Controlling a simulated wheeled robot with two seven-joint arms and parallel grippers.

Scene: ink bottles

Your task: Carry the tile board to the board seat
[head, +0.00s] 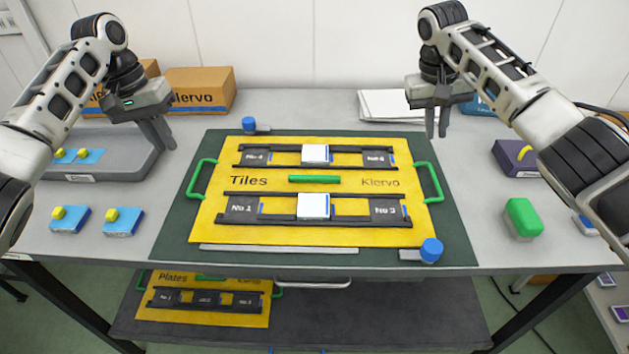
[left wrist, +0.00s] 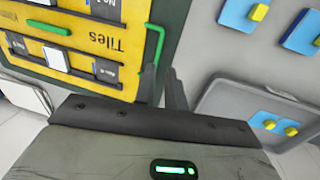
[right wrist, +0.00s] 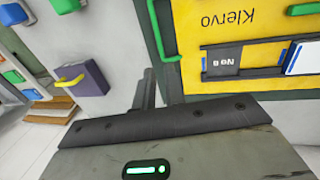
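The tile board (head: 276,230) is a yellow panel marked "Tiles" and "Klervo". It lies on a dark green mat (head: 180,232) on the table. It has a green handle on each side, the left handle (head: 201,177) and the right handle (head: 430,182). Its two black rails hold dark and white tiles. My left gripper (head: 157,134) is empty above the table, up and left of the left handle, with a small gap between its fingers. My right gripper (head: 437,124) is empty above the right handle, its fingers slightly apart. I cannot tell which part is the board seat.
Blue knobs stand near the board's far left (head: 249,124) and near right (head: 431,250) corners. A grey tray (head: 110,170) is left, with blue blocks nearby. A green block (head: 522,218) and purple box (head: 513,157) are right. A yellow "Plates" board (head: 205,310) lies on the lower shelf.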

